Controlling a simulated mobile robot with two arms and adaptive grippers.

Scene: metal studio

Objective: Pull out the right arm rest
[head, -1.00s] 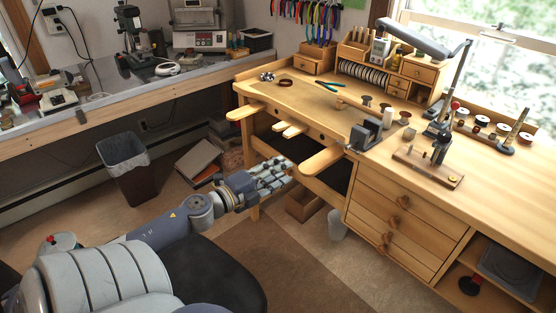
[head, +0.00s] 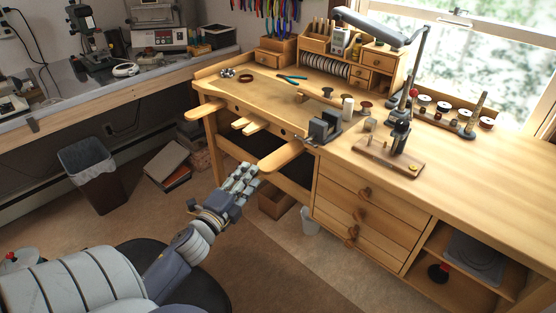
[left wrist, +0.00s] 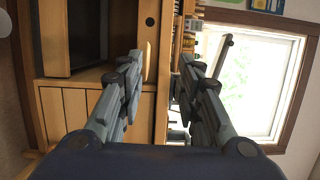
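The right arm rest (head: 281,158) is a pale wooden paddle with a rounded end, sticking out of the bench front left of the drawers. My left gripper (head: 246,174) is just beside and below its free end in the head view; I cannot tell whether they touch. In the left wrist view, the left gripper (left wrist: 158,82) has its two fingers wide apart, with wooden bench parts behind the gap. I cannot clearly pick out the arm rest there. The left arm rest (head: 204,112) sticks out at the bench's far left. My right gripper is not in view.
The wooden bench (head: 464,185) carries a small vise (head: 324,127), a lamp (head: 414,75) and spools. Drawers (head: 366,215) stand right of the arm rest. A bin (head: 92,172) stands left; the floor before the bench is open.

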